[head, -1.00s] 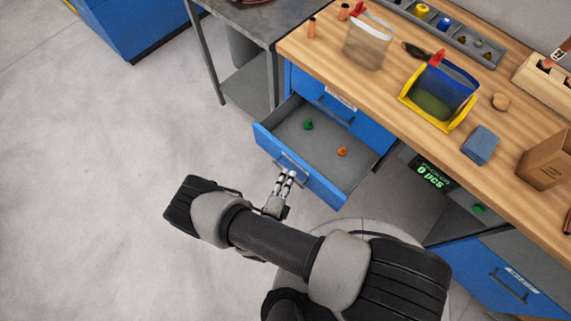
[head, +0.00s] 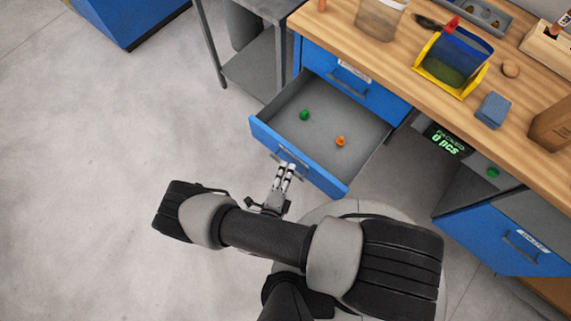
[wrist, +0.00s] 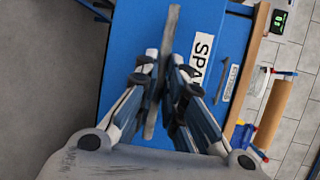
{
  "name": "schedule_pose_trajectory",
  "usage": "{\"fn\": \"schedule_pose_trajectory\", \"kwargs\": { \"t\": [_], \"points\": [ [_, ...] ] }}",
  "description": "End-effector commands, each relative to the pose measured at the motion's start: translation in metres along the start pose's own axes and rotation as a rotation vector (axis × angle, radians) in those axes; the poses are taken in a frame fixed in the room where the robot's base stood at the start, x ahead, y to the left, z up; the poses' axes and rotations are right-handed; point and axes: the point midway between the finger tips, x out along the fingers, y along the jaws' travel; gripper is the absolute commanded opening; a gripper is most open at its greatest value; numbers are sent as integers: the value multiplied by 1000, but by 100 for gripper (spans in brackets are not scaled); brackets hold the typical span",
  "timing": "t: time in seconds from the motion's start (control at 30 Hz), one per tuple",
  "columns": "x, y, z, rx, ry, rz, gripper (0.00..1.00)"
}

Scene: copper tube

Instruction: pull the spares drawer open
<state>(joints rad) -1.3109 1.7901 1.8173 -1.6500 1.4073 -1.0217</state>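The spares drawer (head: 265,138) is blue with a grey inside and stands well out from the cabinet under the bench. A green piece (head: 305,115) and an orange piece (head: 341,141) lie apart on its floor. My gripper (head: 286,167) is at the drawer's front. In the wrist view my gripper (wrist: 162,68) has a finger on each side of the grey bar handle (wrist: 171,25) and is shut on it.
Another closed blue drawer (head: 350,85) is above. The wooden bench top (head: 420,70) carries a yellow-framed bin (head: 450,65) and a blue block (head: 492,110). A grey metal table (head: 250,75) stands left of the cabinet. The floor (head: 120,130) at left is clear.

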Motion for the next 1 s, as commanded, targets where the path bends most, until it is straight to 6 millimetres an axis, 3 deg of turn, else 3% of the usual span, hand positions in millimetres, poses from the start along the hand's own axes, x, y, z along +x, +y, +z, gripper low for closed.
{"fn": "schedule_pose_trajectory", "kwargs": {
  "t": [0.3,0.67,0.87,1.0],
  "points": [
    [0,0,0,0,-2,0,30],
    [-2,0,0,-1,-2,0,30],
    [-22,0,2,-1,-8,0,30],
    [-48,0,3,-1,-11,0,30]
  ]
}}
